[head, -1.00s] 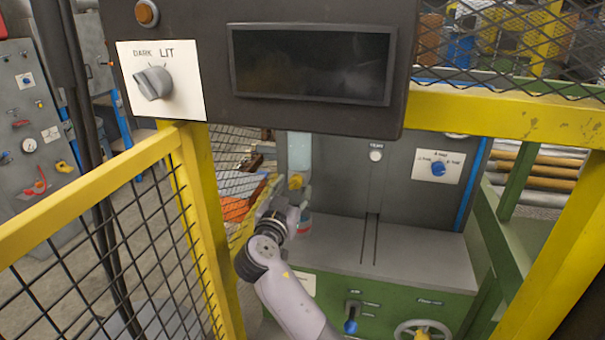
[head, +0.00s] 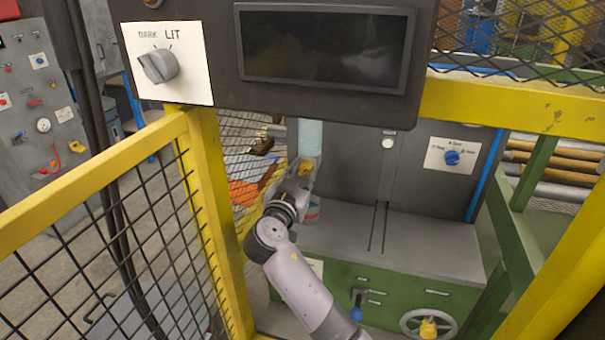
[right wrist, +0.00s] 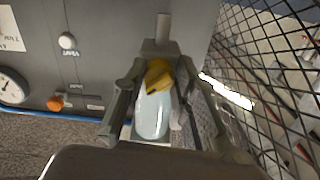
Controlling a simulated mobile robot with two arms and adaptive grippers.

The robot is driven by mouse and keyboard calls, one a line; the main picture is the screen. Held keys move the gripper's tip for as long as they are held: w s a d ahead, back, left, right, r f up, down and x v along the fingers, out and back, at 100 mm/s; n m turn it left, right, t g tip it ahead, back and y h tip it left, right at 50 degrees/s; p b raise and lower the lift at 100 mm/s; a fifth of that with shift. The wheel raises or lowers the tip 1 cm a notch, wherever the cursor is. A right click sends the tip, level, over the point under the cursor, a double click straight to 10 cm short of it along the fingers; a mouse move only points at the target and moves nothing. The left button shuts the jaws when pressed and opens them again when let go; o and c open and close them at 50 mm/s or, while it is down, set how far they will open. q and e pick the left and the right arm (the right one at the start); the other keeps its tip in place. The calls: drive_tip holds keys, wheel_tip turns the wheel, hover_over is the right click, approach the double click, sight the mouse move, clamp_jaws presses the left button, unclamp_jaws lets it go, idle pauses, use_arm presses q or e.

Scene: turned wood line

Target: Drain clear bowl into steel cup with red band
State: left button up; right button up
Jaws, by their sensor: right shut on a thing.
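The clear bowl (head: 310,138) is a pale blue see-through cylinder hanging on the grey machine front, its top hidden behind the dark panel in the head view. A yellow tap (head: 306,166) is at its lower end. My right gripper (head: 304,182) is shut on the yellow tap. In the right wrist view the tap (right wrist: 158,76) lies between the fingers, with the bowl (right wrist: 152,116) beside it. The steel cup with red band (head: 313,210) stands on the grey ledge below the tap, partly hidden by my arm. Its contents cannot be seen. My left gripper is out of view.
A yellow mesh fence (head: 110,215) stands left of my arm. The dark panel (head: 270,105) with a DARK/LIT knob (head: 159,67) hangs above it. The grey ledge (head: 430,245) right of the cup is clear. A handwheel (head: 428,325) is at lower right.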

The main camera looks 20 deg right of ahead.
clamp_jaws()
drive_tip(key=shift+n, duration=0.3)
drive_tip(key=n+b, duration=0.1)
drive_tip(key=n, duration=0.1)
drive_tip(key=shift+n, duration=0.3)
drive_tip(key=shift+n+b, duration=0.35)
drive_tip(key=shift+n, duration=0.55)
drive_tip(key=n, duration=0.2)
drive_tip(key=shift+d+r+n, duration=0.1)
drive_tip(key=shift+r+n, duration=0.05)
drive_tip(key=shift+n, duration=0.25)
drive_tip(key=n+p, duration=0.1)
drive_tip(key=n, duration=0.3)
drive_tip(key=shift+r+n+p, duration=0.15)
drive_tip(key=shift+n+p, duration=0.15)
drive_tip(key=shift+p, duration=0.1)
drive_tip(key=n+p, duration=0.2)
drive_tip(key=n, duration=0.3)
drive_tip(key=shift+s+p, duration=0.1)
drive_tip(key=shift+p, duration=0.2)
drive_tip(key=shift+n, duration=0.4)
